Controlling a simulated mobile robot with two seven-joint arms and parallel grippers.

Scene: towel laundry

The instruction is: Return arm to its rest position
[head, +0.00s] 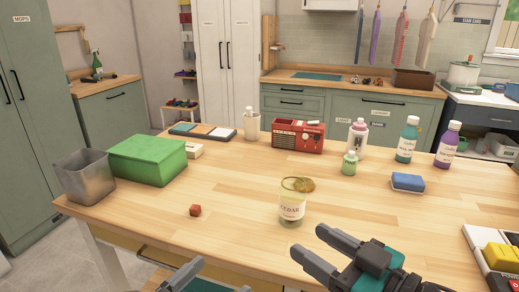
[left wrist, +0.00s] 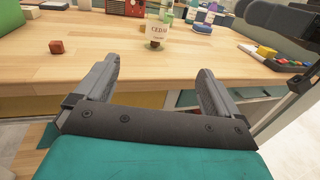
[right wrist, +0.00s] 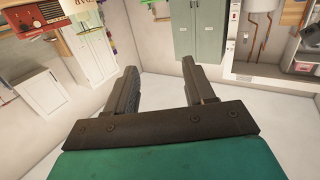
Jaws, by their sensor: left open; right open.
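My left gripper (head: 212,280) is at the bottom edge of the head view, mostly cut off, in front of the table (head: 240,235). In the left wrist view its fingers (left wrist: 155,80) are apart with nothing between them. My right gripper (head: 311,243) reaches in from the lower right, just in front of the CEDAR jar (head: 292,209). In the right wrist view its fingers (right wrist: 160,85) are apart and empty.
A small red-brown cube (head: 195,210) lies left of the jar. A green box (head: 147,159) and a grey bin (head: 84,176) stand at the left. A red radio (head: 297,136), several bottles and a blue sponge (head: 408,182) stand farther back. A tray (head: 478,239) is at right.

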